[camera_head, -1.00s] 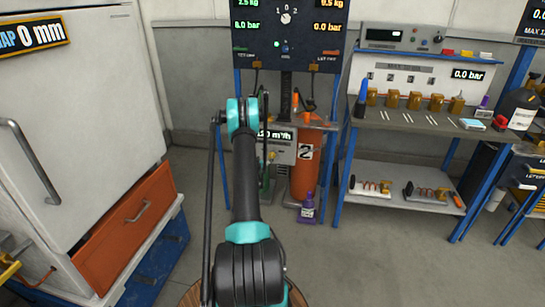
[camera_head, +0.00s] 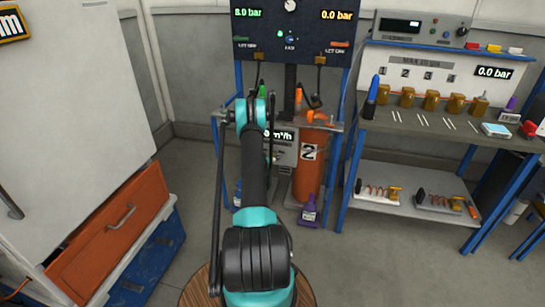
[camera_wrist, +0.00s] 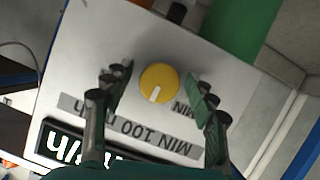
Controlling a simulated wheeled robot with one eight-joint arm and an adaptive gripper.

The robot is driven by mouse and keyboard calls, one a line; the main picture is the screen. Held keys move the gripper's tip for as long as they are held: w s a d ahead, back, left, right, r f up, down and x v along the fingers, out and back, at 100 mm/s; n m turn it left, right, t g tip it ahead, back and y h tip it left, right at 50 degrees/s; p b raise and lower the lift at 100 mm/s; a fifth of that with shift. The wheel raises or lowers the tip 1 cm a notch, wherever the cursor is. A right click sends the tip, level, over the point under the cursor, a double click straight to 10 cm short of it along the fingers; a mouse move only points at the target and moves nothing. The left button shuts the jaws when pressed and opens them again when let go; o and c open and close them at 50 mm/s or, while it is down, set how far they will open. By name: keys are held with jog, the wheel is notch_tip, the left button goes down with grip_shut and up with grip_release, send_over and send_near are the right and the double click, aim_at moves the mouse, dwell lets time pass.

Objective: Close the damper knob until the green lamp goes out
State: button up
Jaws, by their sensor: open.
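The damper knob (camera_wrist: 159,83) is a round yellow knob with a white pointer line, on a pale grey box in the wrist view. My gripper (camera_wrist: 160,76) is open, with one dark green finger on each side of the knob and visible gaps between. A label reading "MIN 100" shows upside down beside the knob. In the head view the box with its lit "m³/h" display (camera_head: 285,134) stands behind my arm; my gripper and the knob cannot be made out there. A small green lamp (camera_head: 279,33) glows on the dark panel; whether it is the task's lamp, I cannot tell.
A green object (camera_wrist: 242,25) is close behind the knob. A workbench (camera_head: 410,122) is at right, a white cabinet with an orange drawer (camera_head: 110,228) at left.

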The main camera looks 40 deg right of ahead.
jog(key=shift+c, duration=0.3)
jog(key=c, duration=1.1)
jog(key=shift+n+g+h, duration=0.5)
jog(key=shift+n, duration=0.6)
jog(key=o, duration=1.2)
jog(key=shift+c, duration=0.2)
